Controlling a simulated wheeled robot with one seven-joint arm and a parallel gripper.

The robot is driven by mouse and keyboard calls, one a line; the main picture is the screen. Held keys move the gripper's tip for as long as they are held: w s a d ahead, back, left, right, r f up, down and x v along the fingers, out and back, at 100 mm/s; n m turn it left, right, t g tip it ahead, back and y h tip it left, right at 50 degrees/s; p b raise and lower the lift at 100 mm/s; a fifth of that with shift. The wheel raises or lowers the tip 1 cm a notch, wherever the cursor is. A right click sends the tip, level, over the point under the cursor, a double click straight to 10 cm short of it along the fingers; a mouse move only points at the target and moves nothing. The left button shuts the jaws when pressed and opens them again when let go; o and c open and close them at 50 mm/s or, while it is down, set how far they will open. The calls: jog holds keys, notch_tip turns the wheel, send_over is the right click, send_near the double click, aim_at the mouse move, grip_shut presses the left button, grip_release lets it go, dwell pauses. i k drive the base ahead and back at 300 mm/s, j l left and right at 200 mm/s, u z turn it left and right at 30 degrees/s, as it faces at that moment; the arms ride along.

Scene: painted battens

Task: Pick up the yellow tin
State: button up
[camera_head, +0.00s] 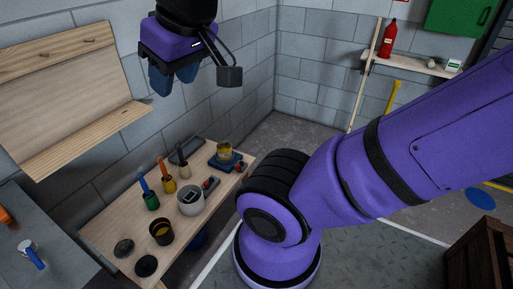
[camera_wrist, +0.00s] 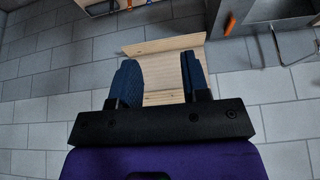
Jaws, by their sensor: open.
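The yellow tin (camera_head: 224,152) stands near the far right end of the wooden table (camera_head: 112,230) in the head view. It rests on or against a dark blue flat object (camera_head: 226,166); I cannot tell which. My gripper (camera_head: 172,84) hangs high above the table's back side, up and left of the tin, apart from it. It also shows in the wrist view (camera_wrist: 160,82), with its two blue fingers apart and nothing between them. The tin cannot be made out in the wrist view.
Brushes with coloured handles, a grey-white pot (camera_head: 190,200), an open dark tin (camera_head: 160,232) and black lids (camera_head: 146,266) crowd the table. A wooden wall shelf (camera_head: 85,140) juts out at left. A red bottle (camera_head: 389,38) stands on a far shelf.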

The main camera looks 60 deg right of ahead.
aim_at(223, 149)
jog(key=z, duration=1.25)
